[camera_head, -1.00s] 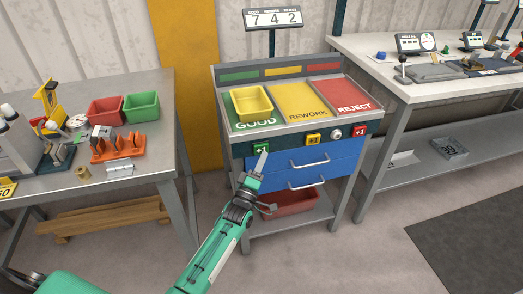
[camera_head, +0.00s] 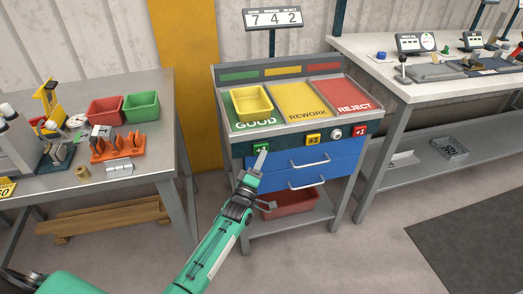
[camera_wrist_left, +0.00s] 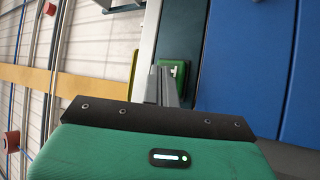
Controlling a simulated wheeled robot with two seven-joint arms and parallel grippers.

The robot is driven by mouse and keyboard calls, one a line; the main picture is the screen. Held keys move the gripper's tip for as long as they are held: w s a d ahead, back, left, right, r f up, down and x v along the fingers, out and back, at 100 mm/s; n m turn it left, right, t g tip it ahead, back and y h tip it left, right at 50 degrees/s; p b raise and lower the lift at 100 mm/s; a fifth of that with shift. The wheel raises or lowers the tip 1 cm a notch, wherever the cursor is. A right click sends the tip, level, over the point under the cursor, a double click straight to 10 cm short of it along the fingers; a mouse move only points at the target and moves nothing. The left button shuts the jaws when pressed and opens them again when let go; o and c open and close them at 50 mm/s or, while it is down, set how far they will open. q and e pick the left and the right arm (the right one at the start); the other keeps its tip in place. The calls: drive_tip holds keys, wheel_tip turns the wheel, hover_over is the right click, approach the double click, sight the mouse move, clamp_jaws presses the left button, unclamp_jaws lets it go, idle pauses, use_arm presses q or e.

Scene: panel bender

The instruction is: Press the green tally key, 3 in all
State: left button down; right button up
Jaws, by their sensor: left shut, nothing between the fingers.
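The green tally key (camera_head: 261,148), marked +1, sits on the dark front strip of the sorting stand, under the GOOD area. My left gripper (camera_head: 263,155) is shut and empty, its fingertips right at the key and covering part of it. In the left wrist view the green key (camera_wrist_left: 176,72) shows just beyond the shut fingers (camera_wrist_left: 165,80); I cannot tell whether they touch it. The tally display (camera_head: 273,18) above the stand reads 7, 4, 2 under good, rework and reject. My right gripper is not in view.
Beside the green key are a yellow key (camera_head: 313,139), a round silver knob (camera_head: 336,133) and a red key (camera_head: 360,131). A yellow bin (camera_head: 251,103) stands on the GOOD area. Blue drawers (camera_head: 300,165) with bar handles lie below the keys.

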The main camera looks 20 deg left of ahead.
use_arm(q)
drive_tip(key=shift+w+a, duration=0.25)
drive_tip(key=shift+w, duration=0.15)
idle(0.5)
idle(0.3)
drive_tip(key=shift+s+d, duration=0.5)
drive_tip(key=shift+s, duration=0.25)
drive_tip(key=s+d+p, duration=0.1)
drive_tip(key=s+d, duration=0.1)
drive_tip(key=s+p, duration=0.1)
drive_tip(key=s, duration=0.1)
drive_tip(key=shift+s+d+p, duration=0.1)
drive_tip(key=shift+d+p, duration=0.25)
drive_tip(key=shift+d, duration=0.05)
idle(0.4)
